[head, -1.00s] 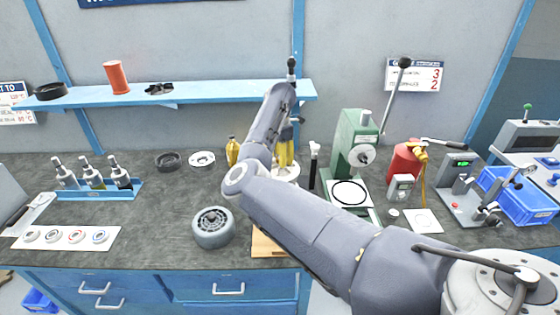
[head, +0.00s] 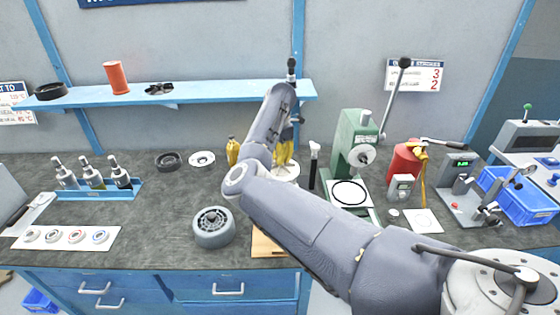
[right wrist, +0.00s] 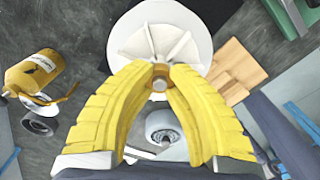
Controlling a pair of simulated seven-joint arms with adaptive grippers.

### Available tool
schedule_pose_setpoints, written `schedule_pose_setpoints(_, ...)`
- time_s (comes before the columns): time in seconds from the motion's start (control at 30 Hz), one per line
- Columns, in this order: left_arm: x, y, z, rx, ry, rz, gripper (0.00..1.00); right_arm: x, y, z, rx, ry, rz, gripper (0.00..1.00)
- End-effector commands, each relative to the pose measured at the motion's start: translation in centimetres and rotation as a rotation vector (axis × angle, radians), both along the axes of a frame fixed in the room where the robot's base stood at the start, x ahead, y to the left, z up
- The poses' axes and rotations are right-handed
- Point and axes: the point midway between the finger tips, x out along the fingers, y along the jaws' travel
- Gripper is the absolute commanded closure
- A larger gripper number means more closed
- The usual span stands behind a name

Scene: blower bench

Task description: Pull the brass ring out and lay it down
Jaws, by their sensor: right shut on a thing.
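My right gripper (head: 285,160) is over the white finned wheel (head: 290,170) on the bench, partly hidden behind my own forearm. In the right wrist view its yellow fingers (right wrist: 160,68) close together at the hub of the white finned wheel (right wrist: 150,22). A small brownish, brass-coloured piece (right wrist: 160,71) shows between the fingertips, beside a grey round end. It looks like the brass ring, mostly covered by the fingers. I cannot tell whether it is clear of the hub. My left gripper is not in view.
A wooden board (head: 267,244) lies in front of the wheel. A yellow bottle (head: 233,151) stands left of it, and a green press (head: 352,140) stands right. A grey round housing (head: 212,228) sits at front left. Open bench (head: 165,205) lies farther left.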

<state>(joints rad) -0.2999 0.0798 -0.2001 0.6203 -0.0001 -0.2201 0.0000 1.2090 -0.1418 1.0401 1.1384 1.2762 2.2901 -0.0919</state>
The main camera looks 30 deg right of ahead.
Motion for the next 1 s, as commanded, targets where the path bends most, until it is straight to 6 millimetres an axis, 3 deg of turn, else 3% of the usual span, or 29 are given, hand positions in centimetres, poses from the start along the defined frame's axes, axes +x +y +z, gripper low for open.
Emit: schedule_pose_setpoints(1.0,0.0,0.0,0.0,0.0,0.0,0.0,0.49,0.0,0.0,1.0,0.0,-0.001,0.0,1.0)
